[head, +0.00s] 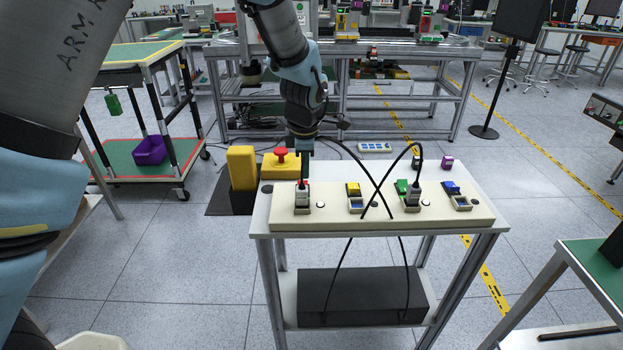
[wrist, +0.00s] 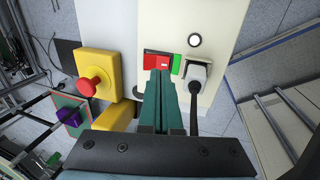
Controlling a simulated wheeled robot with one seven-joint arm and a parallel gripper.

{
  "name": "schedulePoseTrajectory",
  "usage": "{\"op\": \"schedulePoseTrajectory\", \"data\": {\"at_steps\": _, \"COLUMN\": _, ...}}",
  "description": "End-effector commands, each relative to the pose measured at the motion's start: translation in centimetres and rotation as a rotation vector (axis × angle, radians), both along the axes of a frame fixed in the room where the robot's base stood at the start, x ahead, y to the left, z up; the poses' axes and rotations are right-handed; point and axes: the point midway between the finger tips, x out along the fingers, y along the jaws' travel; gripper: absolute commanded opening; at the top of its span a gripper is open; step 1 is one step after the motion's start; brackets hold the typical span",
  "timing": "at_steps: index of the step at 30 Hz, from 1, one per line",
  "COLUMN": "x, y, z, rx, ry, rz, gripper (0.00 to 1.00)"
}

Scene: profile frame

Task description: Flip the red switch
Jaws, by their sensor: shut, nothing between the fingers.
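The red switch (wrist: 157,62) is at the left end of the cream panel (head: 330,219). In the wrist view it sits beside a narrow green part (wrist: 176,65). In the head view it is mostly hidden by my gripper (head: 304,178). My gripper is shut and empty, pointing down. In the wrist view its fingertips (wrist: 160,74) overlap the near edge of the red switch; whether they touch it I cannot tell.
A grey plug (head: 302,199) with a black cable stands beside the red switch. Yellow (head: 353,189), green (head: 402,186) and blue (head: 451,188) switches line the panel to the right. A yellow box with a red button (head: 281,156) stands at the left.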

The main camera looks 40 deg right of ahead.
Motion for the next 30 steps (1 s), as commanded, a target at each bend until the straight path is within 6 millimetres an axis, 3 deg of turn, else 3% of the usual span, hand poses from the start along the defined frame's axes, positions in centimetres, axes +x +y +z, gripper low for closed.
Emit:
{"op": "schedulePoseTrajectory", "data": {"at_steps": 15, "x": -1.7, "y": 1.3, "z": 7.6, "rx": -0.003, "ry": -0.001, "rz": -0.001, "gripper": 0.00}}
{"op": "schedulePoseTrajectory", "data": {"at_steps": 30, "x": -1.7, "y": 1.5, "z": 8.4, "rx": -0.001, "ry": -0.001, "rz": 0.001, "gripper": 0.00}}
